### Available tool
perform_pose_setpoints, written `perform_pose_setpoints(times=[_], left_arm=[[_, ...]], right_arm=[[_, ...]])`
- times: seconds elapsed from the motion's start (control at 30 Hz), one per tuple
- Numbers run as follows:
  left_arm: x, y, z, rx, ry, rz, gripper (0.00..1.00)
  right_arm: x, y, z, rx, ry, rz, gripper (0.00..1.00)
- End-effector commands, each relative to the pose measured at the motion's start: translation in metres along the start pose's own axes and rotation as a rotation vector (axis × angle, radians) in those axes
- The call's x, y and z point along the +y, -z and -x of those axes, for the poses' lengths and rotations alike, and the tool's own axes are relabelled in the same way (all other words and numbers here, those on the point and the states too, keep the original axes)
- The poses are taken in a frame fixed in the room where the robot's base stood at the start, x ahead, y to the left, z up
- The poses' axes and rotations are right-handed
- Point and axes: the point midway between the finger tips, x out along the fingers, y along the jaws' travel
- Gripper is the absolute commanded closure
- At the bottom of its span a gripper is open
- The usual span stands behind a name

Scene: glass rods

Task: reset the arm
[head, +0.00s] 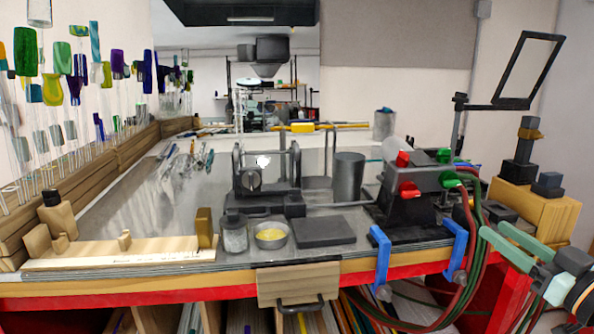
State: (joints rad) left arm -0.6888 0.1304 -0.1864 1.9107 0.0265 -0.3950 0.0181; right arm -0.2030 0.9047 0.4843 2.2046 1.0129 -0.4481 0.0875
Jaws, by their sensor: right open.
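My right gripper (492,228) comes in at the lower right with pale green fingers. It is open, and I see nothing between its fingers. It is in front of the bench's right end, near the red and green hoses (477,215). My left gripper is not in view.
A bench (130,213) with a red front edge carries a black torch (408,190), a dark grey block (324,231), a glass jar (234,234) and a metal dish (271,243). Blue clamps (380,258) grip its front edge. Glass rods (26,150) stand at left.

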Motion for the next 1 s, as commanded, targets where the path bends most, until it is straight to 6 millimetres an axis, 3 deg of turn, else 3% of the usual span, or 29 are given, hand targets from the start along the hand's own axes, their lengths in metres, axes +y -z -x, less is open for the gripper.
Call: perform_pose_setpoints(times=[0.03,0.13,0.27,0.37,0.5,0.63,0.8,1.0], left_arm=[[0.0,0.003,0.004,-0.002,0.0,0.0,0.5],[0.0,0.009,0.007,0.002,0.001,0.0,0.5],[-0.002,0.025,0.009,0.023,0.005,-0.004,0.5],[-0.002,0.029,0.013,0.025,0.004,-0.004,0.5],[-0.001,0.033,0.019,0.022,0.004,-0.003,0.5],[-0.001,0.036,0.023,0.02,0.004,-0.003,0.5],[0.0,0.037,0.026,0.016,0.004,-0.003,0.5],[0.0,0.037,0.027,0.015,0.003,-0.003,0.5]], right_arm=[[0.004,-0.032,0.001,-0.05,-0.028,-0.021,0.56],[0.004,-0.1,0.007,-0.156,-0.074,-0.042,0.56],[-0.013,-0.193,0.028,-0.31,-0.116,-0.061,0.56],[-0.042,-0.26,0.054,-0.432,-0.127,-0.069,0.56],[-0.101,-0.339,0.098,-0.594,-0.112,-0.075,0.56],[-0.164,-0.386,0.137,-0.711,-0.074,-0.074,0.56],[-0.223,-0.414,0.169,-0.797,-0.026,-0.067,0.56],[-0.244,-0.421,0.18,-0.823,-0.006,-0.06,0.56]])
